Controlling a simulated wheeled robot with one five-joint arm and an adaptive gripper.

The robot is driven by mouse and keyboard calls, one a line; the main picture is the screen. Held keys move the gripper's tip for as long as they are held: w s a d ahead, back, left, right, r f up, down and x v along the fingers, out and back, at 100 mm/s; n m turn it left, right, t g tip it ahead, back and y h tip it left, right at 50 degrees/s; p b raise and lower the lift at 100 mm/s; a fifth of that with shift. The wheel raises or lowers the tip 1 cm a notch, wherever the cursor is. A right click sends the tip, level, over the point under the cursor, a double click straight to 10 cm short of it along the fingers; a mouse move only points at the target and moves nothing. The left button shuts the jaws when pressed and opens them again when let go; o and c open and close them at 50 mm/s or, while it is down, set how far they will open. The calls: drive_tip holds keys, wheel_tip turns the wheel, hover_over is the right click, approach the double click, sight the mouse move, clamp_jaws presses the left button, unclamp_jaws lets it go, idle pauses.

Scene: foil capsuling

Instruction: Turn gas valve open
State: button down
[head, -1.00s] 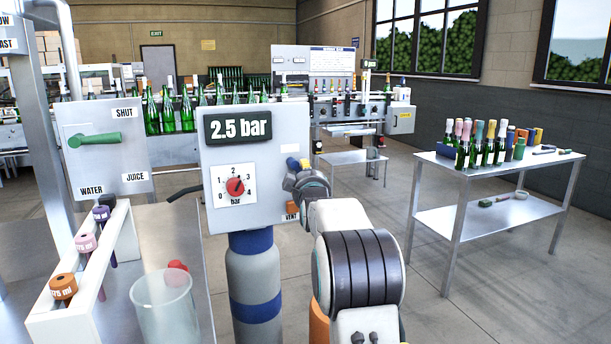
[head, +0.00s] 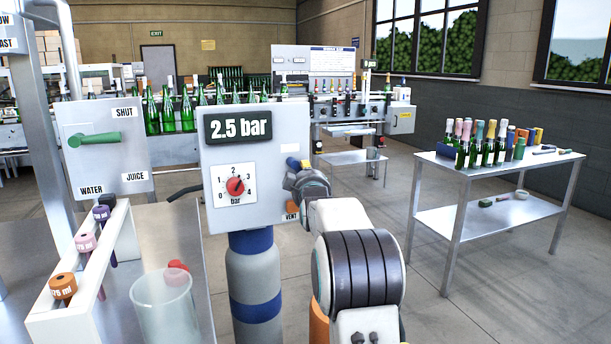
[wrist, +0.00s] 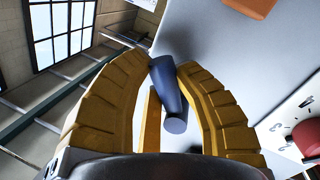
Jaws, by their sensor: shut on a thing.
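The blue valve handle (wrist: 168,88) lies between the two yellow fingers of my gripper (wrist: 173,68) in the wrist view, and the gripper is shut on it. The panel carries a display (head: 239,125) reading 2.5 bar and a dial with a red knob (head: 235,186).
An orange part (head: 292,207) marked VENT sits just below the handle. A grey cylinder (head: 253,280) stands under the panel. A clear beaker (head: 165,308) and a rack (head: 75,310) are at left. A bottle table (head: 490,165) is at right, with open floor between.

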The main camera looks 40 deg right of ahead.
drive_tip(key=shift+f, duration=0.15)
drive_tip(key=shift+a+f+m+y+b, duration=0.3)
drive_tip(key=shift+m+b, duration=0.6)
drive_tip(key=shift+m, duration=0.1)
drive_tip(key=shift+w+a+f+m+g+y+b, duration=0.15)
drive_tip(key=shift+a+m+g+b, duration=0.15)
drive_tip(key=shift+m, duration=0.5)
drive_tip(key=shift+w+a+f+m+g+y+b, duration=0.1)
drive_tip(key=shift+a+m+g+y+b, duration=0.15)
drive_tip(key=shift+m, duration=0.55)
drive_tip(key=shift+a, duration=0.15)
drive_tip(key=c, duration=0.9)
unclamp_jaws()
drive_tip(key=shift+r, duration=0.1)
drive_tip(key=v, duration=1.2)
